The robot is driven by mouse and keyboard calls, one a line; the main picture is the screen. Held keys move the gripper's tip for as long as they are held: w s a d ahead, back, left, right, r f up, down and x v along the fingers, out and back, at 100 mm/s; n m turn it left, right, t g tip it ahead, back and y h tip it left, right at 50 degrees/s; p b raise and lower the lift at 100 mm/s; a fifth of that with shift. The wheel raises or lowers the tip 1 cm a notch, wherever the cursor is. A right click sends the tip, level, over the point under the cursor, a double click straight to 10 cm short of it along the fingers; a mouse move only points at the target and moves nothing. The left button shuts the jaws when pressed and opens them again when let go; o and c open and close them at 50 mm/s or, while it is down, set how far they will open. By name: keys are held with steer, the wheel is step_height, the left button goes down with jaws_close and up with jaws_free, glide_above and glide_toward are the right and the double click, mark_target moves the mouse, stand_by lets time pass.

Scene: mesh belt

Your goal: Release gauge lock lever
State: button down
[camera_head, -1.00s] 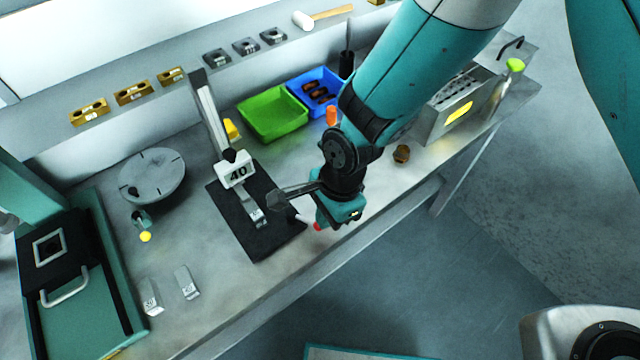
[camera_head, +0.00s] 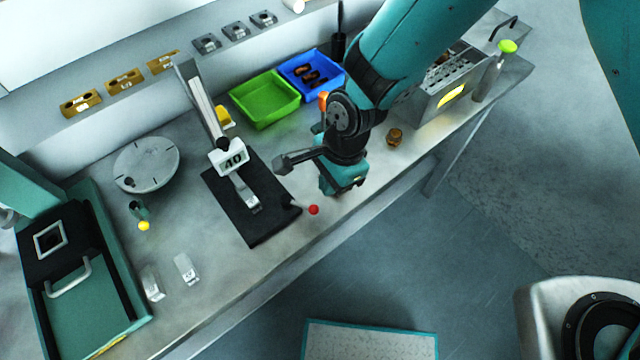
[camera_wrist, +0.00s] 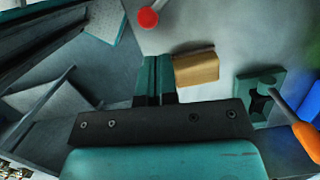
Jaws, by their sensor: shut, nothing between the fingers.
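The gauge (camera_head: 226,156) stands on a black base plate (camera_head: 270,222) on the bench, with a tilted-looking column and a display reading 40. A thin lever with a red knob (camera_head: 313,209) reaches from the base's right side. The red knob also shows at the top of the wrist view (camera_wrist: 147,17). My gripper (camera_head: 338,190) is just up and right of the knob in the head view, apart from it. In the wrist view its teal fingers (camera_wrist: 157,60) are together and empty, with the knob beyond their tips. Most of the lever is outside the wrist view.
A green bin (camera_head: 264,98) and a blue bin (camera_head: 310,74) stand behind. A round grey plate (camera_head: 146,164) and a black-and-green fixture (camera_head: 75,265) are at left. A brown nut-like part (camera_head: 395,137) lies right of my gripper. The bench's front edge is close.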

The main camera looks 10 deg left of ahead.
steer(key=b+v, duration=0.3)
steer(key=v, duration=0.7)
steer(key=shift+r, duration=0.15)
